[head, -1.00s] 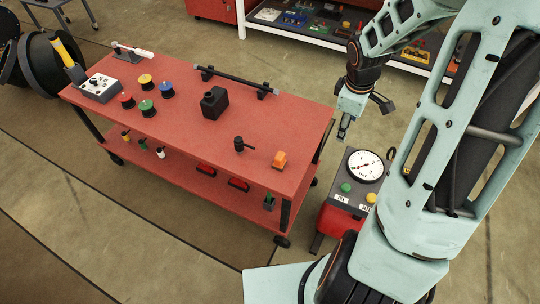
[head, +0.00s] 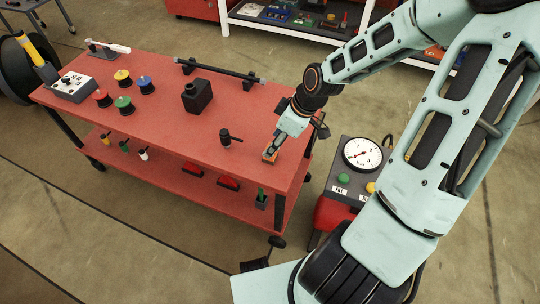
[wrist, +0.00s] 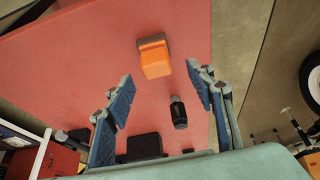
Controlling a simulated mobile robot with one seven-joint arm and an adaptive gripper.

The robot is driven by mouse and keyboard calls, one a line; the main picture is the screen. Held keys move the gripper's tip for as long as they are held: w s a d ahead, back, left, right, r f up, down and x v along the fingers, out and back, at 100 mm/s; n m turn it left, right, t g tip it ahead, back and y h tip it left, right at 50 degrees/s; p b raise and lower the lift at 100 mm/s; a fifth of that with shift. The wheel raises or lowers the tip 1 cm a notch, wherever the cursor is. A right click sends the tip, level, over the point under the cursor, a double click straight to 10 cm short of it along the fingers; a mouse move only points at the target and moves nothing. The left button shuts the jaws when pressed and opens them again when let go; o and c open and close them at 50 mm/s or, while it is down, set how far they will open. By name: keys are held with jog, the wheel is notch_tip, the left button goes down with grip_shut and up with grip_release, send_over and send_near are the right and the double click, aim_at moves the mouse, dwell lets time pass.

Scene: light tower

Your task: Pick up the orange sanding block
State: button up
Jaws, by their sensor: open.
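The orange sanding block (wrist: 155,59) lies on the red cart top (head: 175,126). In the wrist view it sits ahead of my gripper, centred between the open fingers but beyond their tips. In the head view only a small part of the block (head: 269,156) shows at the cart's right end, below my gripper (head: 274,145), which hides the rest. My gripper is open and empty; both fingers also show in the wrist view (wrist: 159,84). No contact with the block is visible.
A small black post-like item (head: 229,138) stands left of the block. A black box (head: 197,95) and a long black bar (head: 220,70) are farther back. A gauge unit (head: 363,155) stands right of the cart.

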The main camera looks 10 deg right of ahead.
jog(key=b+x, duration=0.1)
jog(key=x, duration=0.2)
jog(key=b+x, duration=0.1)
jog(key=x, duration=0.1)
jog(key=shift+d+f+b, duration=0.25)
jog(key=shift+f+b, duration=0.05)
jog(key=shift+f, duration=0.15)
jog(key=shift+r, duration=0.1)
jog(key=c, duration=1.3)
